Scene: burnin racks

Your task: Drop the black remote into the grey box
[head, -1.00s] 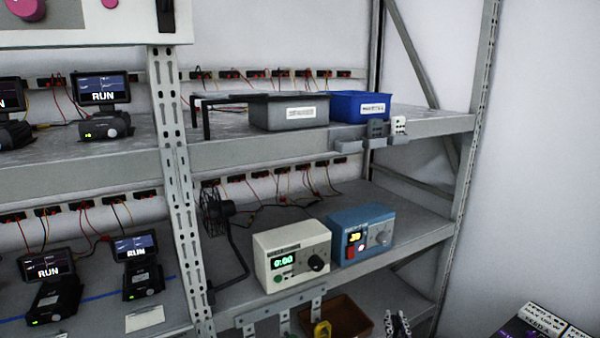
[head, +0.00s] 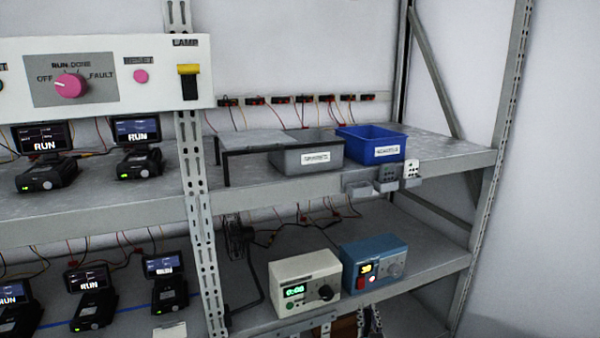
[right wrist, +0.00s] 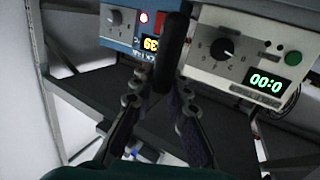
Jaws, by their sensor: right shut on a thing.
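The grey box (head: 328,158) stands open on the upper shelf, with a white label on its front. My right gripper (head: 370,314) shows at the bottom edge of the head view, below and in front of the lower shelf. In the right wrist view its fingers (right wrist: 163,95) are shut on a slim black thing, which looks like the black remote (right wrist: 174,45). It stands up between the fingertips, in front of the two instruments. My left gripper is not in view.
A blue box (head: 372,151) stands right of the grey box, and a black-legged stand (head: 250,142) left of it. Holders with a grey remote (head: 387,172) and white remote (head: 411,169) hang on the shelf edge. Cream (head: 305,283) and blue (head: 374,262) instruments stand below.

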